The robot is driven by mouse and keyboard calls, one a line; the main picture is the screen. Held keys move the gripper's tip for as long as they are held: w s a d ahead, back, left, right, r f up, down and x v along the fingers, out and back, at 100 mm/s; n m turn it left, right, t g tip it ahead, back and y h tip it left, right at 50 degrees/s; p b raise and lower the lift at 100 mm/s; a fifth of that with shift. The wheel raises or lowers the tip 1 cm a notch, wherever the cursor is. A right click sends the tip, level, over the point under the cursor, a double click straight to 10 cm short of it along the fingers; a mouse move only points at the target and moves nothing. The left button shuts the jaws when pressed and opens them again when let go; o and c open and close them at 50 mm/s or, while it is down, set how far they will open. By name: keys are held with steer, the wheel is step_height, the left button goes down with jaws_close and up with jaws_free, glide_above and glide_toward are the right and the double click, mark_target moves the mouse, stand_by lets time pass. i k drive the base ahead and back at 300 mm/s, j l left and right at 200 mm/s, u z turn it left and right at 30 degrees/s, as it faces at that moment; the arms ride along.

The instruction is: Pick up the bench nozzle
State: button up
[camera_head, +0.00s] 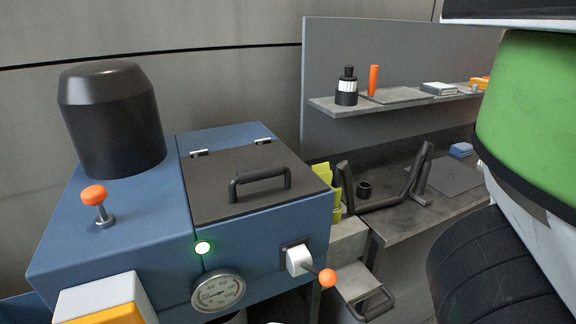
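A small dark cylindrical piece (364,189) stands on the grey workbench (400,222), within a black angled bracket (412,184). It looks like the bench nozzle, but it is small and I cannot be sure. My gripper is not in view, so I cannot see whether it holds anything.
A blue machine (120,225) with a dark handled lid (255,180), orange-knobbed levers and a gauge (218,291) fills the left and front. A shelf (395,102) above the bench holds a black bottle (347,88) and an orange cylinder (374,79). A drawer handle (374,303) juts out below.

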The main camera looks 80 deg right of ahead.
mark_target(416, 192)
steer(key=k+j+z, duration=0.1)
steer(key=k+z, duration=0.15)
steer(key=z, duration=0.25)
steer(key=k+z, duration=0.25)
steer(key=z, duration=0.25)
steer(key=i+z, duration=0.15)
steer(key=z, duration=0.25)
steer(key=i+j+z, duration=0.1)
steer(key=z, duration=0.25)
steer(key=i+j+z, duration=0.1)
steer(key=z, duration=0.3)
steer(key=i+j+z, duration=0.1)
steer(key=z, duration=0.25)
steer(key=j, duration=0.05)
